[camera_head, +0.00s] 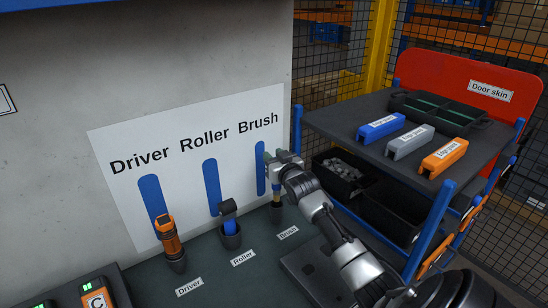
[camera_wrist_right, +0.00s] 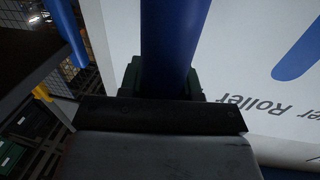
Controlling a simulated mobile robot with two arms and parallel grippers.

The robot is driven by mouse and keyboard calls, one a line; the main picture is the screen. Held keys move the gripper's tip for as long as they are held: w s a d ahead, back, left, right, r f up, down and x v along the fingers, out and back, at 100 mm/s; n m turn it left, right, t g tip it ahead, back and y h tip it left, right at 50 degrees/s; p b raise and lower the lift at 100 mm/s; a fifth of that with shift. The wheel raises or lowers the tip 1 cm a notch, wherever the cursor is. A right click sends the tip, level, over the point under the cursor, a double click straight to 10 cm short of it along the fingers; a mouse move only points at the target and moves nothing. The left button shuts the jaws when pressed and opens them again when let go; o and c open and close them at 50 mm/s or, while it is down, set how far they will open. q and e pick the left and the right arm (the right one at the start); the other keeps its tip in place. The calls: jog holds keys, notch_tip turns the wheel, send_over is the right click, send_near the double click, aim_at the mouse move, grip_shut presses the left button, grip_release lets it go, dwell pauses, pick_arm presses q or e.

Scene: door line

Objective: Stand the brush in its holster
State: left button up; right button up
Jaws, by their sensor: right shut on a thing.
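My right gripper (camera_head: 280,162) is shut on the brush (camera_head: 276,190) in front of the board's Brush mark. The brush is roughly upright below my fingers, and its lower end is at the mouth of the dark Brush holster (camera_head: 277,212). I cannot tell how deep it sits. In the right wrist view, the brush's blue handle (camera_wrist_right: 175,40) rises between the dark fingers (camera_wrist_right: 165,85). My left gripper is not in view.
The driver (camera_head: 168,240) and the roller (camera_head: 229,218) stand in holsters to the left. A white board (camera_head: 120,185) is behind them. A cart (camera_head: 350,115) with blue, grey and orange blocks is to the right. Orange battery-like units (camera_head: 95,290) sit at lower left.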

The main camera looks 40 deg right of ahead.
aim_at(279, 187)
dwell(0.5)
jog(key=shift+f+b, duration=2.75)
jog(key=shift+f, duration=1.5)
jog(key=o, duration=1)
jog(key=shift+s, duration=0.1)
jog(key=shift+s+a+f, duration=0.1)
jog(key=shift+s+a, duration=0.05)
jog(key=shift+s, duration=0.15)
jog(key=b+v, duration=0.1)
jog(key=v, duration=0.9)
